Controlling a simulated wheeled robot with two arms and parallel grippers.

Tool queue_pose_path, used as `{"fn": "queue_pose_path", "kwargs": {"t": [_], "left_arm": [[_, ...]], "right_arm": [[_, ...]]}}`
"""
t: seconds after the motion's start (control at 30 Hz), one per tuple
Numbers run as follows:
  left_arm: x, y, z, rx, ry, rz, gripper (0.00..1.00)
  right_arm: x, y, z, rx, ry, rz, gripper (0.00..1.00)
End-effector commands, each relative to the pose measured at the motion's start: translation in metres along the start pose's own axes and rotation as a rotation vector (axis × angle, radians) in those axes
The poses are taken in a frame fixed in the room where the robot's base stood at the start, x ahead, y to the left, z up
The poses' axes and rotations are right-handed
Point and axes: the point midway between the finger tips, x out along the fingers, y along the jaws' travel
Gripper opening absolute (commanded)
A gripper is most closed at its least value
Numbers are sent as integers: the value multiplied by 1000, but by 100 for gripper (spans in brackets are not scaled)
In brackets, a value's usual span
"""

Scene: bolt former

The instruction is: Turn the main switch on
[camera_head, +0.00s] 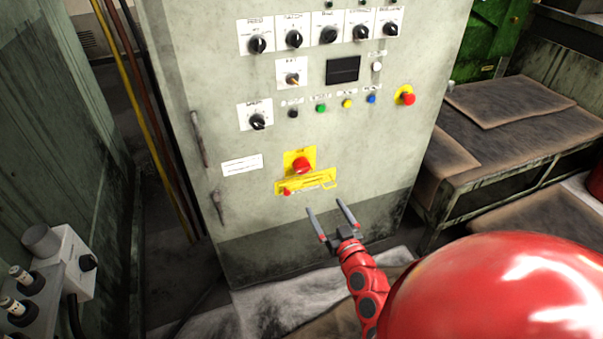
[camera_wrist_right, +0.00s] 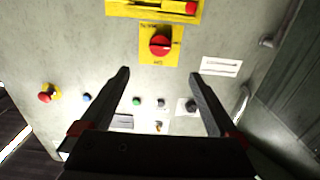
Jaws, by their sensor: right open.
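The main switch (camera_head: 302,165) is a red rotary knob on a yellow plate, low on the front of the grey cabinet (camera_head: 350,110). In the right wrist view the red knob (camera_wrist_right: 160,44) shows near the top middle, beyond my fingertips. My right gripper (camera_head: 329,209) is open and empty, below and in front of the switch, apart from it. Its two fingers also show in the right wrist view (camera_wrist_right: 160,76). A yellow bar with a red end (camera_head: 305,183) sits just under the knob. My left gripper is not in view.
Rows of black knobs (camera_head: 294,39) and coloured buttons (camera_head: 346,104) fill the upper panel. A red emergency button (camera_head: 407,98) sits on the right. Cabinet handles (camera_head: 198,138) stick out on the left. A bench with brown mats (camera_head: 510,101) stands right. A grey box (camera_head: 70,262) is at lower left.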

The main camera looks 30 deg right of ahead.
Motion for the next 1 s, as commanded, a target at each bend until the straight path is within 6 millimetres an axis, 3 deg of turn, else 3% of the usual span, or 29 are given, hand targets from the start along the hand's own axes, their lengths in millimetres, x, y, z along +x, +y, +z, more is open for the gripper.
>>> {"fn": "queue_pose_path", "kwargs": {"t": [0.6,0.8,1.0], "left_arm": [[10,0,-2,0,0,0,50],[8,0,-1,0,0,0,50],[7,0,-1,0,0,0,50]], "right_arm": [[129,-1,-2,3,4,0,95],[155,0,-2,3,4,2,95],[165,-1,-3,3,6,2,95]]}}
